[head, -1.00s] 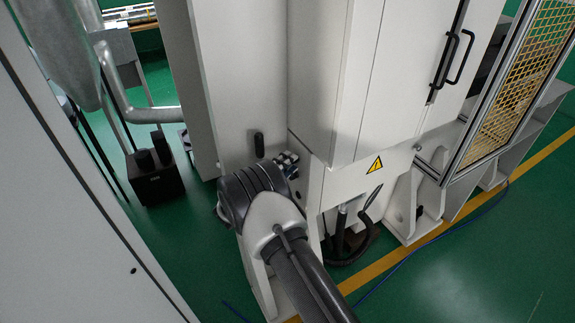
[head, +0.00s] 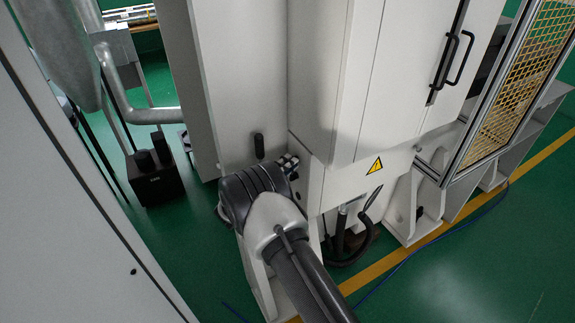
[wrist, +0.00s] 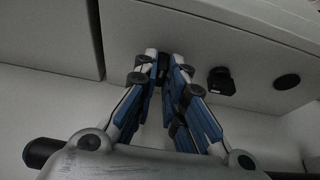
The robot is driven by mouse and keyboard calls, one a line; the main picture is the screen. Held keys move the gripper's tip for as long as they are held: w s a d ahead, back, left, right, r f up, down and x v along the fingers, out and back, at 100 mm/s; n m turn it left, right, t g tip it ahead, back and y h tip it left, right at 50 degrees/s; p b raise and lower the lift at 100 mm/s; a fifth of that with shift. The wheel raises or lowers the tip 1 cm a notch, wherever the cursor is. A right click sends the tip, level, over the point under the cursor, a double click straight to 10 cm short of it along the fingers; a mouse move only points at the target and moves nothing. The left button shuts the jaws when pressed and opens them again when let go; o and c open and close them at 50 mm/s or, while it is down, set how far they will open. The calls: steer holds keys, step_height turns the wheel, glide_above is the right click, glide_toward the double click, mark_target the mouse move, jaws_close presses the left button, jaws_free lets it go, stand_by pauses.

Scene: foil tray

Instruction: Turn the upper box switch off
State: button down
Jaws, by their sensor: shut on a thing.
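In the wrist view, my gripper (wrist: 165,66) has its blue and white fingers drawn together at the tips against the pale grey cabinet face. A small dark switch part (wrist: 164,72) is pinched between the fingertips and mostly hidden by them. A second black switch (wrist: 220,82) sits on the same face just to the right, apart from the fingers. In the head view, my gripper (head: 289,163) is at the lower side of the white cabinet, and my own wrist hides most of the switch area. I cannot tell the held switch's position.
The white cabinet (head: 240,80) rises close behind my gripper. A round black cap (wrist: 287,82) sits on the face at right. A yellow warning sign (head: 375,165) and black hoses (head: 345,240) are to the right. Green floor (head: 470,270) is open at lower right.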

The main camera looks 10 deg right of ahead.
steer(key=shift+n, duration=0.3)
steer(key=shift+w+a+r+n+g+y, duration=0.2)
steer(key=shift+n+g, duration=0.7)
steer(key=shift+n, duration=0.75)
steer(key=shift+d+r+n+g+y, duration=0.15)
steer(key=shift+n+g+y, duration=0.2)
steer(key=shift+n+g, duration=0.9)
steer(key=shift+w+a+r+n+g+y, duration=0.1)
steer(key=shift+n+g+y, duration=0.3)
steer(key=shift+n, duration=1.6)
steer(key=c, duration=1.7)
jaws_free()
steer(key=shift+o, duration=0.2)
steer(key=shift+h, duration=0.25)
